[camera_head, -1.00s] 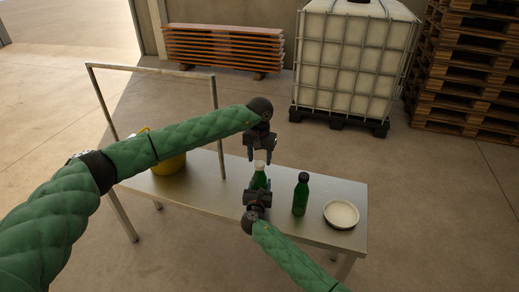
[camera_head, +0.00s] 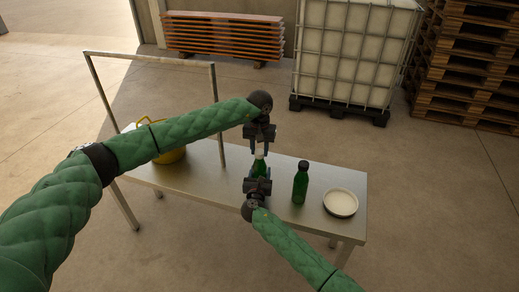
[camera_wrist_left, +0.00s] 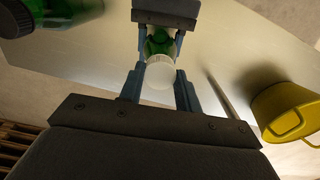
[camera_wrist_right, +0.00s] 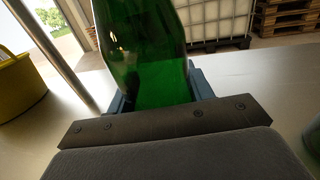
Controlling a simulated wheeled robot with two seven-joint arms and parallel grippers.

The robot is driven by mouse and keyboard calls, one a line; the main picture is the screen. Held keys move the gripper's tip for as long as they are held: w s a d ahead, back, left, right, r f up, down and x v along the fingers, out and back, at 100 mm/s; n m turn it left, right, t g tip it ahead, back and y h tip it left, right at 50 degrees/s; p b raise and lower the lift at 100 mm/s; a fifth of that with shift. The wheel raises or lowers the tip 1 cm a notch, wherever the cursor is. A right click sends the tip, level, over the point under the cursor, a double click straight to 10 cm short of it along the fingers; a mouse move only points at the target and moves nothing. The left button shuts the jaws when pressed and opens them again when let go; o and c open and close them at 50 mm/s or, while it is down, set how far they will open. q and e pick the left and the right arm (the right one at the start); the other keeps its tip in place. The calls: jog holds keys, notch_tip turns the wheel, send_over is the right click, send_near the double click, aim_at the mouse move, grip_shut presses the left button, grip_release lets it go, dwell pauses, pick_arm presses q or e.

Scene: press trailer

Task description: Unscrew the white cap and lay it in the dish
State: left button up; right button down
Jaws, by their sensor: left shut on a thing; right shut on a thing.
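The green bottle with the white cap (camera_head: 259,154) stands on the metal table. My left gripper (camera_head: 260,148) comes down from above and is shut on the cap; in the left wrist view the cap (camera_wrist_left: 160,76) sits between its fingers. My right gripper (camera_head: 258,180) is shut on the green bottle (camera_wrist_right: 148,60) lower down, around its body. The cap appears still on the bottle's neck. The round pale dish (camera_head: 340,203) lies at the table's right end, and its inside looks empty.
A second green bottle with a dark cap (camera_head: 300,183) stands between the held bottle and the dish. A yellow container (camera_wrist_left: 285,110) stands to the left, near a metal frame (camera_head: 218,115) rising from the table (camera_head: 200,190).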

pick_arm(q)
jog(key=n, duration=0.4)
pick_arm(e)
jog(key=shift+f, duration=0.1)
pick_arm(q)
jog(key=n, duration=3.1)
jog(key=shift+r, duration=0.1)
jog(key=n, duration=0.5)
jog(key=shift+n, duration=0.3)
jog(key=n, duration=0.5)
jog(key=shift+n, duration=0.4)
jog(key=n, duration=0.6)
